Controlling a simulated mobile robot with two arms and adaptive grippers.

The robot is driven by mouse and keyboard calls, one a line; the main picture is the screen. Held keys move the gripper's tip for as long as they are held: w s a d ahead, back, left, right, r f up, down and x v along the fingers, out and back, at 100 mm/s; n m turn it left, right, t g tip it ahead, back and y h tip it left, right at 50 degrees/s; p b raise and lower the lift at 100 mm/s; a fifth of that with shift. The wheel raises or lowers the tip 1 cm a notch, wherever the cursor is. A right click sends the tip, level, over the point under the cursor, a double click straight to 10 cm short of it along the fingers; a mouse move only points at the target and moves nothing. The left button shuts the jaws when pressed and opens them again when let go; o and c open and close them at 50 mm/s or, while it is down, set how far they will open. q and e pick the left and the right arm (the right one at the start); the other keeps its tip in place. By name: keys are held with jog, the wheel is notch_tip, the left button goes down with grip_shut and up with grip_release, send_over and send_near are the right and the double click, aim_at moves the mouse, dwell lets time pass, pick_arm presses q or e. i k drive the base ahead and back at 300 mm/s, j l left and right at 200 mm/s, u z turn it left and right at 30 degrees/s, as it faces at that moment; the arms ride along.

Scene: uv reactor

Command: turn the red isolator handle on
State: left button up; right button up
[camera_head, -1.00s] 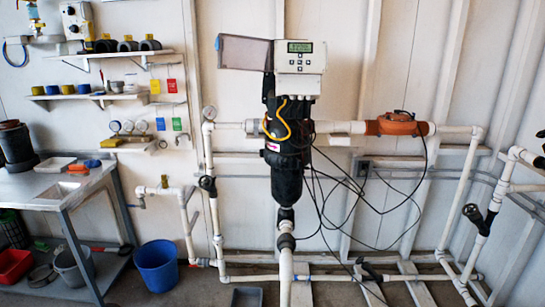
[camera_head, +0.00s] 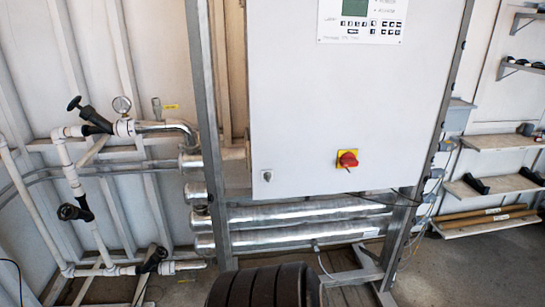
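The red isolator handle (camera_head: 347,159) sits on a yellow square plate low on the right half of the white cabinet's door (camera_head: 300,110). Its exact turn position is too small to tell. A small lock (camera_head: 267,176) is on the same door at the lower left. Neither of my grippers is in view, and nothing touches the handle.
A grey metal frame (camera_head: 207,100) holds the cabinet above shiny steel tubes (camera_head: 290,213). White pipes with black valves (camera_head: 75,211) stand at the left. Shelves (camera_head: 500,142) are at the right. A black ribbed thing (camera_head: 262,287) rises at the bottom edge.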

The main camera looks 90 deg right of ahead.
aim_at(347, 159)
jog(key=z, duration=2.6)
